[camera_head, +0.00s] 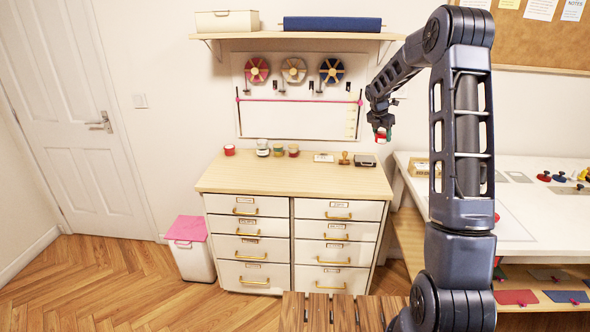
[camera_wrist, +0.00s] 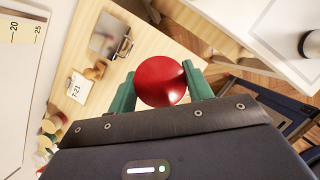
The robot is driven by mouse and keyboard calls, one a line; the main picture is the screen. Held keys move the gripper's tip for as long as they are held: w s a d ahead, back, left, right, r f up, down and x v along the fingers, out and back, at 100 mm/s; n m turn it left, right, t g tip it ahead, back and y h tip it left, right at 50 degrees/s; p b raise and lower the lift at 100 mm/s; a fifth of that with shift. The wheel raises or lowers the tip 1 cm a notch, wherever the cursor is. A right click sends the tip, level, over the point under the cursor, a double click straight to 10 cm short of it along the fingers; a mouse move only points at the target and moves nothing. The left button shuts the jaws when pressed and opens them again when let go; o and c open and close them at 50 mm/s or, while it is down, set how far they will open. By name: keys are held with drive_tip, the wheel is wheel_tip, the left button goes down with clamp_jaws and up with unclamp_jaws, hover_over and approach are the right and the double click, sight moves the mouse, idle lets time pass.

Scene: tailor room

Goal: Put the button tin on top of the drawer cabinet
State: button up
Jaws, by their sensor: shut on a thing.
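The button tin, seen as a red round thing (camera_wrist: 160,82), is between the green fingers of my gripper (camera_wrist: 160,90) in the wrist view. My gripper is shut on it. In the head view the gripper (camera_head: 380,118) hangs above the right rear part of the drawer cabinet, with the red tin (camera_head: 381,135) at its lower end, clear of the wood. The drawer cabinet (camera_head: 290,180) has a pale wooden top and white drawers with brass handles, all shut. Its top also shows in the wrist view (camera_wrist: 72,100).
A label card (camera_head: 324,158), a wooden stamp (camera_head: 345,158) and a dark flat item (camera_head: 365,160) lie at the back right. The front of the top is bare. A white table (camera_head: 520,225) stands right.

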drive_tip(key=a+n, duration=0.1)
drive_tip(key=a, duration=1.8)
drive_tip(key=shift+t, duration=0.3)
drive_tip(key=f, duration=1.3)
drive_tip(key=s+f, duration=0.1)
drive_tip(key=f, duration=0.6)
drive_tip(key=shift+d+f, duration=0.15)
drive_tip(key=shift+f, duration=0.2)
drive_tip(key=o, duration=1)
drive_tip(key=shift+r, duration=0.1)
